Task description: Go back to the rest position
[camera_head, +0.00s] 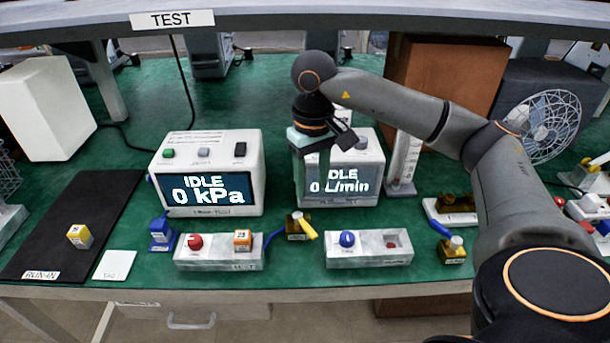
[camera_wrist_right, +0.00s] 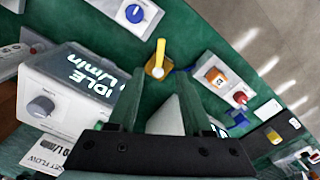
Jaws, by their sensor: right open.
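My right gripper (camera_head: 311,160) hangs in front of the left part of the flow meter (camera_head: 366,165), whose screen reads IDLE 0 L/min, and covers the first letter. In the right wrist view the two fingers (camera_wrist_right: 157,105) stand apart with nothing held between them. The flow meter (camera_wrist_right: 75,90) is at the left there, and a yellow-handled brass valve (camera_wrist_right: 157,68) lies beyond the fingertips. My right arm reaches in from the right side. My left gripper is in neither view.
A pressure meter (camera_head: 207,145) reads IDLE 0 kPa. Two grey fixtures (camera_head: 218,265) (camera_head: 369,262) stand along the front edge, with brass valves (camera_head: 298,238) (camera_head: 453,257) and a blue valve (camera_head: 161,240) nearby. A black run-in mat (camera_head: 75,200) lies left. A shelf (camera_head: 300,18) spans above.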

